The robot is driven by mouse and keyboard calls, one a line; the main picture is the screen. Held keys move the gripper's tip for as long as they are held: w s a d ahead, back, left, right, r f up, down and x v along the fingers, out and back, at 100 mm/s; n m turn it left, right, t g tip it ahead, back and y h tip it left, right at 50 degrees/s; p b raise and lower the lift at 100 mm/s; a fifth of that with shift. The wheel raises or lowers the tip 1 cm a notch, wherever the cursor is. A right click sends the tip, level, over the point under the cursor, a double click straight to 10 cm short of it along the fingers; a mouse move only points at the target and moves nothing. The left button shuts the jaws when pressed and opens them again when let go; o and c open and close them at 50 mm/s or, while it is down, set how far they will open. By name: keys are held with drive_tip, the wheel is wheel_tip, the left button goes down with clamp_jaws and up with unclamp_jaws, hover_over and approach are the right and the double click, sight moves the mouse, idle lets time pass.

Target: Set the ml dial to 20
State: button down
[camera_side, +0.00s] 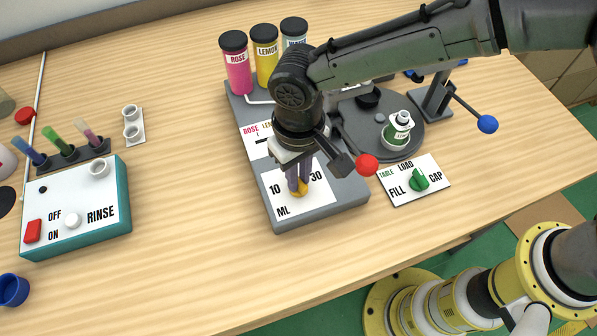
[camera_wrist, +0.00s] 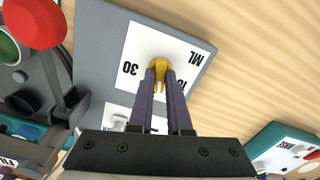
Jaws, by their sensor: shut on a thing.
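The yellow ml dial (camera_side: 298,191) sits on a white plate (camera_side: 280,207) marked 10, 30 and ML. My gripper (camera_side: 299,184) points down at it, with its purple fingers shut on the dial. In the wrist view, the dial (camera_wrist: 159,64) shows between the fingertips (camera_wrist: 160,78), its narrow part running down between them. The 30 is left of the dial and the 10 is partly covered by a finger. No 20 mark shows, and I cannot tell exactly which value the dial points at.
Rose and lemon bottles (camera_side: 236,65) stand behind. A red-knobbed lever (camera_side: 367,165) is close to my gripper's right. A green-knob plate (camera_side: 415,181), a turntable (camera_side: 420,138) and a blue-knobbed lever (camera_side: 487,124) are further right. The rinse box (camera_side: 100,190) is left, with bare table between.

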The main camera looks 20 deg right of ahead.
drive_tip(key=shift+m, duration=1.4)
drive_tip(key=c, duration=0.9)
unclamp_jaws()
drive_tip(key=shift+o, duration=0.2)
wheel_tip(320, 180, up, 14)
drive_tip(key=shift+f, duration=0.1)
